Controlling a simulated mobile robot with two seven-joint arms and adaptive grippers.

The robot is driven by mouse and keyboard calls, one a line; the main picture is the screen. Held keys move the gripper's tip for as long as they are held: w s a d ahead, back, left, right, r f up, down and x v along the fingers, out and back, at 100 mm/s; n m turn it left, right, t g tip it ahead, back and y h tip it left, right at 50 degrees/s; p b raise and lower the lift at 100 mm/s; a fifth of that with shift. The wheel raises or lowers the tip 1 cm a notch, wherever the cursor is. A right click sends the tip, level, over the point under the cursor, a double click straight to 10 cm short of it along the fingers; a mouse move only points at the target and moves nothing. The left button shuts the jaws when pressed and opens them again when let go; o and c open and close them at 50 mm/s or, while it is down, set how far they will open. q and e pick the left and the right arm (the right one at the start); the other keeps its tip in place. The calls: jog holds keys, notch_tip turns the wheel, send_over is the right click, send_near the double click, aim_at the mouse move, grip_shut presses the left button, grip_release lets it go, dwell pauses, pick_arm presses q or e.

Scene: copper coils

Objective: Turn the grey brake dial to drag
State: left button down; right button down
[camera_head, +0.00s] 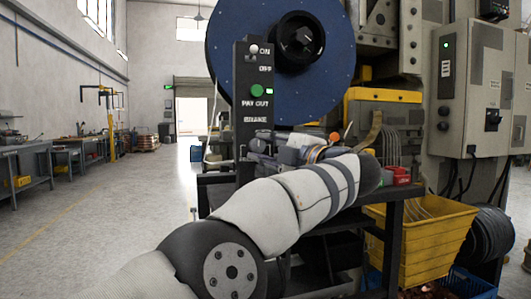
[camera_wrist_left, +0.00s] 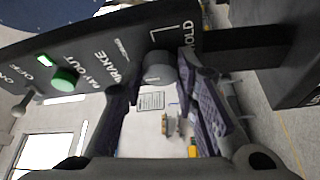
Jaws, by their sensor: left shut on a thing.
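The grey brake dial (camera_wrist_left: 157,68) sits at the end of the dark control panel (camera_wrist_left: 110,55), beside the BRAKE and HOLD lettering. My left gripper (camera_wrist_left: 158,80) is shut on the dial, with one finger on each side of it. Which way the dial points is not clear. In the head view the panel (camera_head: 241,110) stands upright, and my left gripper (camera_head: 268,148) is at its lower part, below the BRAKE label. There the dial is hidden behind my gripper and arm. My right gripper is not in view.
The panel also carries a lit green button (camera_head: 257,91) and an ON/OFF toggle (camera_head: 254,49). A large blue reel (camera_head: 335,75) is behind it. A yellow bin (camera_head: 420,245) hangs at the right, near a grey cabinet (camera_head: 470,85). The left floor is clear.

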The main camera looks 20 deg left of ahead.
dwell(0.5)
pick_arm(q)
jog(key=c, duration=1.2)
grip_release()
jog(key=shift+c, duration=0.2)
jog(key=v, duration=0.7)
jog(key=shift+d, duration=0.25)
jog(key=shift+s, duration=0.1)
